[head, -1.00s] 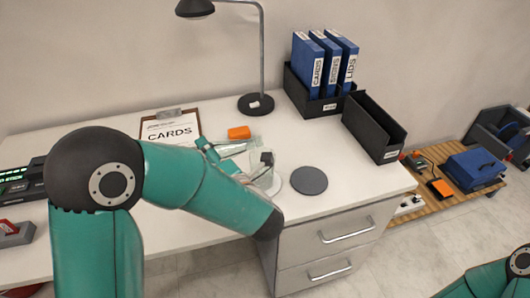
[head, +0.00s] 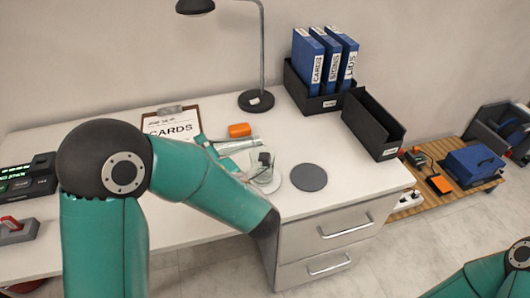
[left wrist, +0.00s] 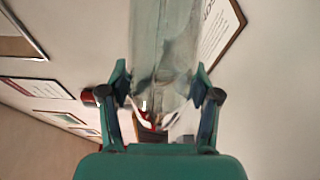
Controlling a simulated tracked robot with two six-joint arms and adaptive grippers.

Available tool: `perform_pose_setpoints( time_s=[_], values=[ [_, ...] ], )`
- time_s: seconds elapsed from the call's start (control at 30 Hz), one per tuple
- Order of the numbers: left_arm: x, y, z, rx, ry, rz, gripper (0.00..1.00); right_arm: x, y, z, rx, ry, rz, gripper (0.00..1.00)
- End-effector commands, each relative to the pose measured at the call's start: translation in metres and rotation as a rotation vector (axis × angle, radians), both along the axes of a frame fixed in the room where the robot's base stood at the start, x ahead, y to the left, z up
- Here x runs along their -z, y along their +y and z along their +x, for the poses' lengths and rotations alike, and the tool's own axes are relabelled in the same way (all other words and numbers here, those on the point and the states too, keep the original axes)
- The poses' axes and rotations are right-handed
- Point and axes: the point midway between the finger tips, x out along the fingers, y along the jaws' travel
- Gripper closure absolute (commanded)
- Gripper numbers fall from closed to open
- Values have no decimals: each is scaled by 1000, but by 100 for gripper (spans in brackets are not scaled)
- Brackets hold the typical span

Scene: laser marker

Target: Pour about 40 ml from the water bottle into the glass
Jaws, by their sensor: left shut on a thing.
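The clear water bottle (left wrist: 162,50) stands out between the fingers in the left wrist view and runs out of the top of the picture. My left gripper (left wrist: 162,105) is shut on it. In the head view my left arm partly covers the gripper, with teal finger parts showing behind it. A clear glass (head: 266,180) shows just right of the arm, close to the gripper. Clear shapes overlap there, so the bottle's mouth, its tilt and any water level cannot be told. My right gripper is out of view.
A dark round disc (head: 309,177) lies right of the glass. An orange object (head: 239,130) and a clipboard marked CARDS (head: 171,127) lie behind. A lamp base (head: 256,101), blue binders (head: 325,62) and an empty black tray (head: 373,125) stand farther back and right.

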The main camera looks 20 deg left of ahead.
Motion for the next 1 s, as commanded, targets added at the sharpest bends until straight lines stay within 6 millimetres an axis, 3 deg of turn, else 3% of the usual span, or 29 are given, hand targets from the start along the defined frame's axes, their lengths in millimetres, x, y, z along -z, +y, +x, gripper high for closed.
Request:
perform_pose_setpoints(
  time_s=[1.0],
  values=[
    [-2, 11, -7, 0, 3, 12, 100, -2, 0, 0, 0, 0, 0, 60]
  ],
)
